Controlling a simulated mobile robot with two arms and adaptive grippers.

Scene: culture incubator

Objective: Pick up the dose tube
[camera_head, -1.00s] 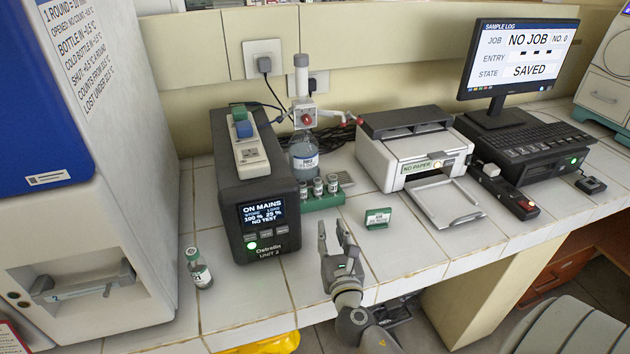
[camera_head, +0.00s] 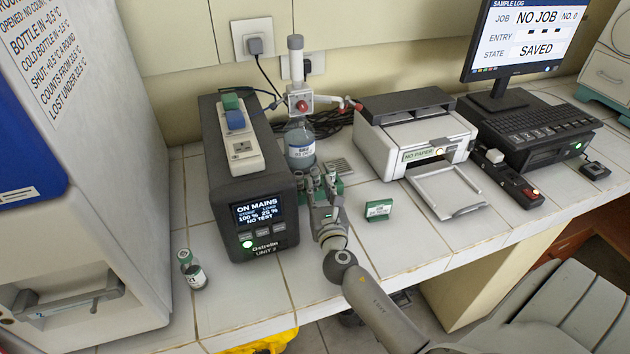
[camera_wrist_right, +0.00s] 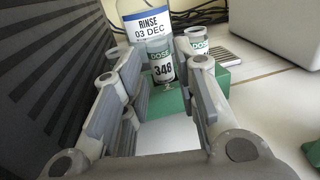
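Small dose tubes with green and white labels stand in a green rack (camera_wrist_right: 170,104) beside the dark power unit. In the right wrist view a dose tube marked 346 (camera_wrist_right: 161,72) stands upright ahead, between the fingers' lines. Another dose tube (camera_wrist_right: 197,40) stands to its right, partly behind a finger. My right gripper (camera_head: 322,182) is open at the rack, its fingers either side of tube 346 with no clear contact visible. In the head view the gripper partly hides the tubes and rack. My left gripper is not in view.
A rinse bottle (camera_head: 300,148) stands just behind the rack. The power unit (camera_head: 245,185) stands close on the left. A small green sign (camera_head: 378,209) and a printer (camera_head: 417,135) are to the right.

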